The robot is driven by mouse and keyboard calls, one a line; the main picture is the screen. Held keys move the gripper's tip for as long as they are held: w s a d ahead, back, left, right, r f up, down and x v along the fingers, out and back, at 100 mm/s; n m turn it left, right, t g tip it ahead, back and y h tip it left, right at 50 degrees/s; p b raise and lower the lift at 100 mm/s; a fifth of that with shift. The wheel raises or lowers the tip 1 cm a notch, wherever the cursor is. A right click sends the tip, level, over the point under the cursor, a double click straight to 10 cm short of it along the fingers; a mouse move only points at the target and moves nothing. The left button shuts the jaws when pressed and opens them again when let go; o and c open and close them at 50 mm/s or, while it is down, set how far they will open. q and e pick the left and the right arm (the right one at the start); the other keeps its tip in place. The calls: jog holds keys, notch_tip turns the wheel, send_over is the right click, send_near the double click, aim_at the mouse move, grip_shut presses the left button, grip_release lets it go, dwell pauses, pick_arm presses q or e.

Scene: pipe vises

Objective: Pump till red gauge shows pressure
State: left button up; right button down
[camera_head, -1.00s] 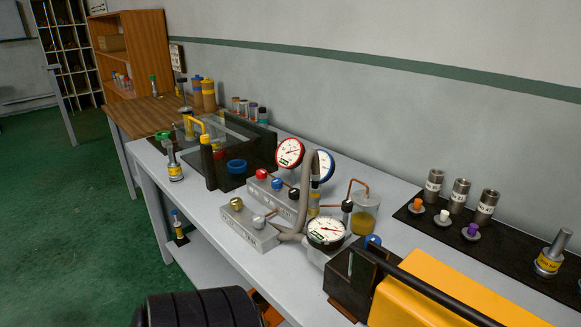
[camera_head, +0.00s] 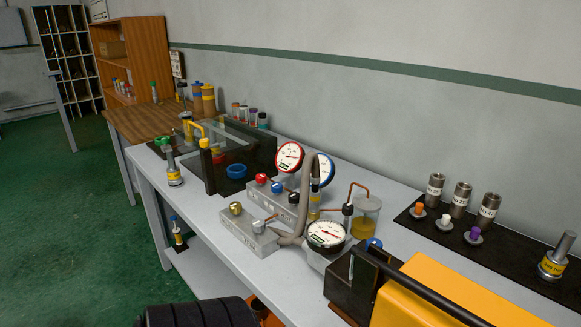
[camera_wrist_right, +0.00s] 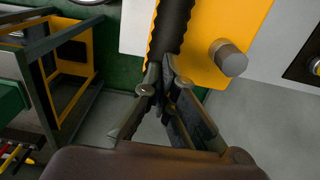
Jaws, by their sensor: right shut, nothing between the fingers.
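The red-rimmed gauge (camera_head: 289,157) stands upright behind the valve blocks in the head view. Its needle is too small to read surely. A yellow pump (camera_head: 433,306) with a long black handle (camera_head: 425,288) is at the lower right. A black-rimmed gauge (camera_head: 326,235) sits left of the pump. In the right wrist view, the ribbed black grip (camera_wrist_right: 171,28) lies over the yellow body (camera_wrist_right: 237,30). My right gripper (camera_wrist_right: 165,80) is shut and empty, its fingertips close to the grip's near end; touching is unclear. My left gripper is not in view.
Valve blocks (camera_head: 250,232) with coloured knobs stand on the grey bench, linked by a grey hose. A blue-rimmed gauge (camera_head: 324,167) is partly hidden behind. An oil jar (camera_head: 366,217) stands behind the pump. Metal cylinders and coloured plugs occupy a black mat (camera_head: 512,262) at right.

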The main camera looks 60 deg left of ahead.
jog(key=r+p, duration=0.1)
jog(key=r, duration=0.1)
jog(key=r+p, duration=0.1)
jog(key=r, duration=0.1)
jog(key=r+p, duration=0.1)
jog(key=r, duration=0.1)
jog(key=shift+s+a+r+p, duration=0.1)
jog(key=shift+a+r+p, duration=0.2)
jog(key=shift+a+p, duration=0.05)
notch_tip(320, 180, up, 7)
jog(key=a+p, duration=0.2)
jog(key=p, duration=0.3)
jog(key=shift+s, duration=0.3)
